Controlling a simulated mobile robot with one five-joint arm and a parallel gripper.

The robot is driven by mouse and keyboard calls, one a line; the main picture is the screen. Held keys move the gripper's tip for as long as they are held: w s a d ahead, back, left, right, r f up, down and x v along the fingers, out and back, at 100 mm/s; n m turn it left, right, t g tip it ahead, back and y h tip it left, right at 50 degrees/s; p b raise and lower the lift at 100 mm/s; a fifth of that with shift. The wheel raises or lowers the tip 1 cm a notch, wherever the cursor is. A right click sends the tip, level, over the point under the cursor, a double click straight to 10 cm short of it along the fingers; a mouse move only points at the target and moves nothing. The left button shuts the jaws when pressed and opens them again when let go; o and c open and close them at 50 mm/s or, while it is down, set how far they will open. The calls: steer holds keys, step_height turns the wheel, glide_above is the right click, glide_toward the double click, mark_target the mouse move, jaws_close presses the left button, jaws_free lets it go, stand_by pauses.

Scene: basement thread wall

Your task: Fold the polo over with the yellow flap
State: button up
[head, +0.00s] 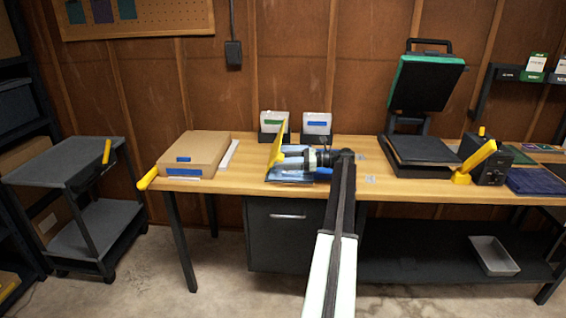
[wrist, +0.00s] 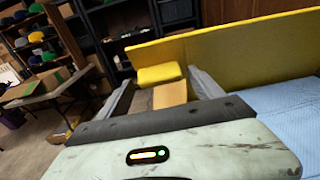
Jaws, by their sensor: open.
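The yellow flap (head: 277,144) stands raised and tilted at the left of the folding spot on the bench. In the wrist view it is a long yellow panel (wrist: 235,48), with a yellow tab (wrist: 159,74) at its lower left. The blue polo (wrist: 285,108) lies at the right in the wrist view; a blue part also shows low on the bench in the head view (head: 290,176). My gripper (wrist: 163,92) is open, its grey fingers apart, with the tab showing between or just beyond them. In the head view my arm hides part of the polo.
A cardboard box (head: 195,155) lies on the bench left of the flap. Two white-fronted bins (head: 274,123) (head: 317,124) stand behind. A heat press (head: 425,85) with a raised top stands at the right. A grey cart (head: 65,165) stands left of the bench.

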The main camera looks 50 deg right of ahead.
steer(key=v, duration=0.7)
steer(key=shift+s+d+p, duration=0.2)
steer(key=shift+s+p, duration=0.1)
steer(key=shift+p, duration=0.05)
